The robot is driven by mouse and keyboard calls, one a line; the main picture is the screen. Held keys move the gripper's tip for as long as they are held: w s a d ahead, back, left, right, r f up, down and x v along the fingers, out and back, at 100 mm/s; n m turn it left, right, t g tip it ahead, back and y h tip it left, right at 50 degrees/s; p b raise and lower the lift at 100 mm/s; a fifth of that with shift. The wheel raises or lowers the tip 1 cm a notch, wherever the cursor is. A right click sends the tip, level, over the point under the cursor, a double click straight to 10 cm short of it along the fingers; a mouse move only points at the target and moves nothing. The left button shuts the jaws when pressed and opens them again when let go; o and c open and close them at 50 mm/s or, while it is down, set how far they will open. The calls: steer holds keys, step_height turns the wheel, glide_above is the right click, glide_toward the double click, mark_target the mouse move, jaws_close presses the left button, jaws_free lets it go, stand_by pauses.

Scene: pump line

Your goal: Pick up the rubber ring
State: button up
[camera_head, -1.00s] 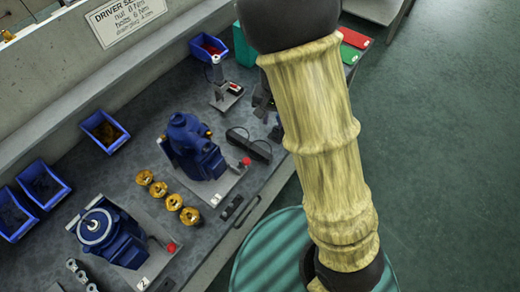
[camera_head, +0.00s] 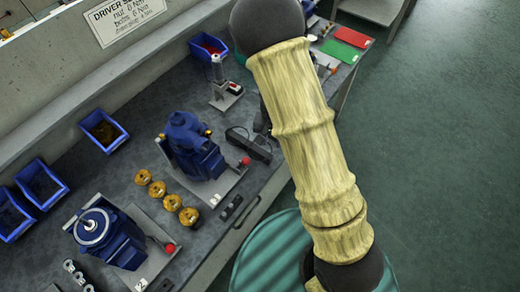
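I cannot make out a rubber ring for certain in the head view. Several small blue bins stand along the back of the bench, and their dark contents are too small to tell: one upper left bin (camera_head: 104,130), one lower left bin (camera_head: 41,184) and one at the left edge (camera_head: 12,215). My arm, in a pale yellow sleeve, crosses the right half of the picture and hides part of the bench. I cannot make out my gripper or its fingers.
Two blue pumps, a middle one (camera_head: 192,147) and a lower left one (camera_head: 106,235), stand on grey plates. Several brass parts (camera_head: 159,189) lie between them. A red-filled bin (camera_head: 207,46), a small upright tool (camera_head: 225,85), a green mat (camera_head: 338,50) and a red mat (camera_head: 351,36) are farther back.

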steer(key=f, duration=0.5)
steer(key=shift+w+f, duration=0.1)
steer(key=shift+w, duration=0.25)
steer(key=shift+s+a, duration=0.1)
steer(key=shift+s, duration=0.1)
steer(key=shift+w, duration=0.1)
jaws_close()
stand_by(0.5)
